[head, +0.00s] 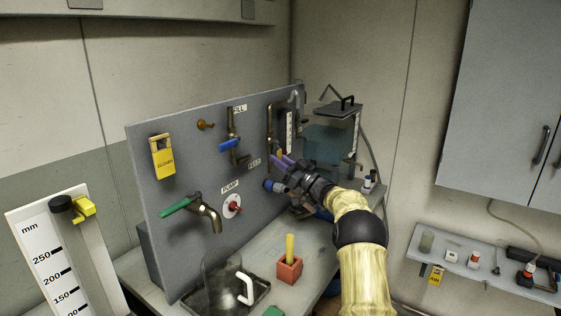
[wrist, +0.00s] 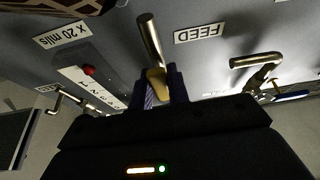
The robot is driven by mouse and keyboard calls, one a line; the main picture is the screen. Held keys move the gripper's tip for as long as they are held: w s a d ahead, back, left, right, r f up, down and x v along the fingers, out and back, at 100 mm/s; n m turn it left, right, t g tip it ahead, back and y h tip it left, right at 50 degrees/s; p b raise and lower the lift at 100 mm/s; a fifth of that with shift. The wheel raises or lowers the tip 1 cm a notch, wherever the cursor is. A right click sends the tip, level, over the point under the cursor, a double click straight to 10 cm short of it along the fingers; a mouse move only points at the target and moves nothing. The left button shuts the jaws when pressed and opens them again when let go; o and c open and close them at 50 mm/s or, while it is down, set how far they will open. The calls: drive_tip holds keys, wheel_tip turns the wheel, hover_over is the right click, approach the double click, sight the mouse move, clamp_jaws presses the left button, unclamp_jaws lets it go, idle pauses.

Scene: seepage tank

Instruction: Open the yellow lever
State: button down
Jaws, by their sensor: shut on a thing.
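The yellow lever (wrist: 156,80) shows in the wrist view between my two purple fingers, at the end of a brass pipe (wrist: 149,36) beside the FEED label (wrist: 200,33). My gripper (wrist: 163,84) is shut on the lever. In the head view my gripper (head: 281,162) is at the right part of the grey panel (head: 185,130). There the fingers hide most of the lever, so its angle is hard to tell.
A blue lever (head: 230,145) under the FILL label and a green-handled tap (head: 176,206) are on the panel. A clear tank (head: 331,140) stands behind my gripper. A red block with a yellow stick (head: 289,268) and a tray with a glass jug (head: 219,283) occupy the bench.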

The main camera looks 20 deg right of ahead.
drive_tip(key=shift+f, duration=0.25)
drive_tip(key=c, duration=1.3)
unclamp_jaws()
drive_tip(key=shift+c, duration=0.2)
drive_tip(key=shift+r, duration=0.15)
drive_tip(key=b+v, duration=0.2)
drive_tip(key=v, duration=1.5)
drive_tip(key=shift+s+d, duration=0.2)
drive_tip(key=shift+w+a, duration=0.1)
